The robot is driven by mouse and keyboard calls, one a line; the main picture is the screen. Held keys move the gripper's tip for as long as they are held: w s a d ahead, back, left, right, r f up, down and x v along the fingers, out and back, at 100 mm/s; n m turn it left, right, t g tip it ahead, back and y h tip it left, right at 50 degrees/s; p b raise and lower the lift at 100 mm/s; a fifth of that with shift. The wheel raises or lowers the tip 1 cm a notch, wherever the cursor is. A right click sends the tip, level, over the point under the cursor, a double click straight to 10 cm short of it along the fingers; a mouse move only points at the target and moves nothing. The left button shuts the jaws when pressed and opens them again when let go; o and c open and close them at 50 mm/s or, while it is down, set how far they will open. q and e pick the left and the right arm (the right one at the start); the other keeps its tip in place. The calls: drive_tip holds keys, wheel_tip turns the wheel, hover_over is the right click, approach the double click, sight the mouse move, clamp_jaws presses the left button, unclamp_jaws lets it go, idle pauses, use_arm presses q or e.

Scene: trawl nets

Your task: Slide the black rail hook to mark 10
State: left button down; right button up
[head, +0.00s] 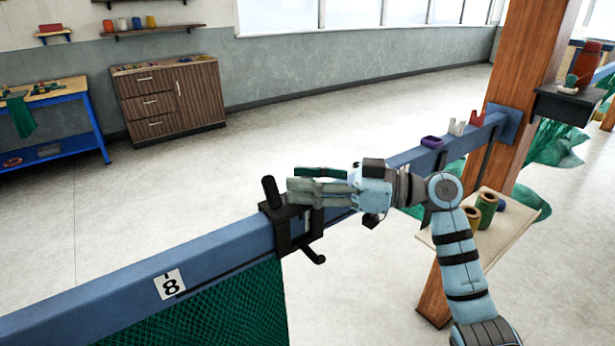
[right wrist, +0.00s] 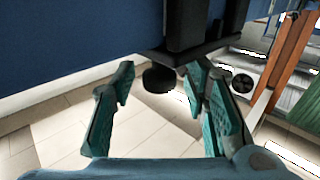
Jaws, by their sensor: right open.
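The black rail hook (head: 292,228) sits over the blue rail (head: 225,248), with an upright knob on top and a peg low on the near side. It lies to the right of the white mark 8 plate (head: 169,284). A mark 10 is not visible. My right gripper (head: 293,184) is open, its fingers pointing left beside the hook's upper part. In the right wrist view, a dark rounded knob (right wrist: 160,79) of the hook shows between the open fingers (right wrist: 160,90); I cannot tell whether they touch it. My left gripper is out of view.
Green netting (head: 225,312) hangs below the rail. Purple (head: 432,142), white (head: 457,127) and red (head: 478,118) pieces sit farther along the rail, near the wooden post (head: 530,55). A small shelf (head: 490,240) holds spools.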

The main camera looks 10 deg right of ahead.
drive_tip(key=shift+w, duration=0.1)
clamp_jaws()
drive_tip(key=shift+f, duration=0.1)
